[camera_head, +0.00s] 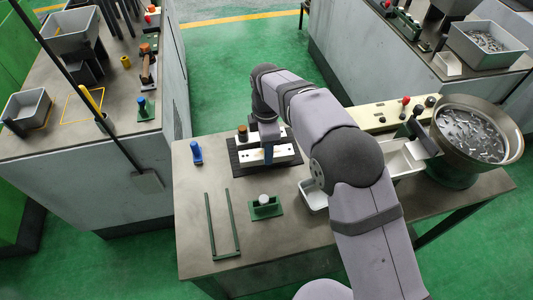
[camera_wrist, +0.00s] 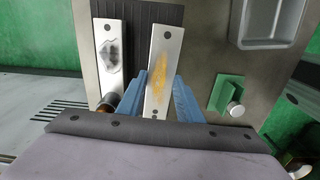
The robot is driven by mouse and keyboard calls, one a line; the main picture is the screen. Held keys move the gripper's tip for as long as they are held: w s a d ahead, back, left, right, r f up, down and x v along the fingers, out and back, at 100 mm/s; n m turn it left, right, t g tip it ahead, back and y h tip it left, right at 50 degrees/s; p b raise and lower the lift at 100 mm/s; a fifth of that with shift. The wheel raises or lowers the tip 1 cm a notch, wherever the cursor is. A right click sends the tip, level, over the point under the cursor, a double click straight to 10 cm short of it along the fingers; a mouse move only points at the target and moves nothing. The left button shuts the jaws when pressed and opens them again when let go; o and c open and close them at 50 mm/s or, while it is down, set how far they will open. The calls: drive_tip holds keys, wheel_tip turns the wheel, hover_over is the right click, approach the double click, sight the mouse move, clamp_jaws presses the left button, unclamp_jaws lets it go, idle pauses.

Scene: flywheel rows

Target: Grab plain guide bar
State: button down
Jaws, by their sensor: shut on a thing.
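A white guide bar with screw holes and an orange-brown stain (camera_wrist: 163,68) lies between the blue fingers of my gripper (camera_wrist: 160,92), which is shut on it. In the head view my gripper (camera_head: 268,152) is over the black ribbed mat (camera_head: 246,171), and the white bar (camera_head: 284,154) shows at both sides of its fingers. I cannot tell whether the bar touches the mat.
A white tray (camera_head: 313,197) is to the right. A bowl of metal parts (camera_head: 472,135) is at the far right.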

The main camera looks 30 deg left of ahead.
wheel_tip(320, 180, up, 8)
drive_tip(key=shift+b, duration=0.3)
drive_tip(key=shift+a, duration=0.1)
